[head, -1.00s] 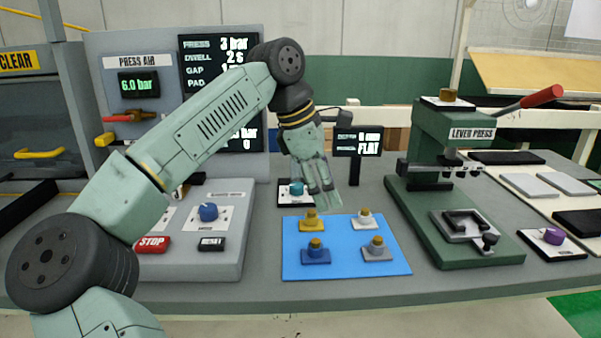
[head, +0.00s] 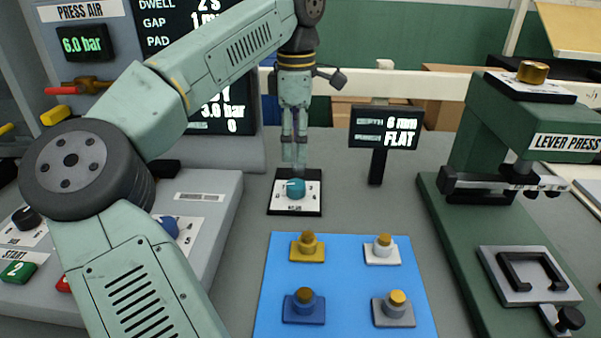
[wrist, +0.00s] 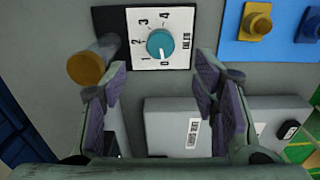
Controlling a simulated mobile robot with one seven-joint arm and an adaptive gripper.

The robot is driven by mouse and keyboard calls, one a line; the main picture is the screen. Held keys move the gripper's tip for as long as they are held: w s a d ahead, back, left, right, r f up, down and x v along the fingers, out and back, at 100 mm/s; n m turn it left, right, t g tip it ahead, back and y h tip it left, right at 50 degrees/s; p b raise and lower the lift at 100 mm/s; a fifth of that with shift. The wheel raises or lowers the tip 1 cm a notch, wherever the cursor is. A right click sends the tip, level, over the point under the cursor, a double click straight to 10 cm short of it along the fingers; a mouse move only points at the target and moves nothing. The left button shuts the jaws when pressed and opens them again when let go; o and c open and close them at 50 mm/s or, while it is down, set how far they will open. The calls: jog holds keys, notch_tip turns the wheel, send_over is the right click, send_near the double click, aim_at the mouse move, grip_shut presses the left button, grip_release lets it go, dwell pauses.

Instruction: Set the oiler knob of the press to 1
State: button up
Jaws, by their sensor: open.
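The oiler knob (head: 296,188) is a teal dial on a white scale plate with a black base, standing behind the blue mat. The wrist view shows the oiler knob (wrist: 160,43) close up, with numbers 0 to 4 around it; its pale mark appears to point toward 0. My gripper (head: 294,163) points down just behind the knob in the head view. In the wrist view my gripper (wrist: 160,72) has its two purple-padded fingers apart with nothing between them, and the knob shows beyond the gap. The green lever press (head: 497,130) stands at the right.
The blue mat (head: 340,265) bears several small gold-topped knobbed blocks. A gold-capped post (wrist: 88,68) stands close by my left finger in the wrist view. A small display (head: 386,127) on a stand reads 6 mm, FLAT. A grey control box (head: 215,220) lies left.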

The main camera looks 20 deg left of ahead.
aim_at(297, 184)
notch_tip(297, 184, down, 9)
jog(key=shift+f+p, duration=0.2)
jog(key=shift+p, duration=0.4)
jog(key=c, duration=1.2)
jog(key=shift+o, duration=0.2)
jog(key=m+p, duration=0.1)
jog(key=m, duration=0.3)
jog(key=shift+s+m, duration=0.1)
jog(key=shift+m, duration=0.2)
jog(key=m, duration=0.5)
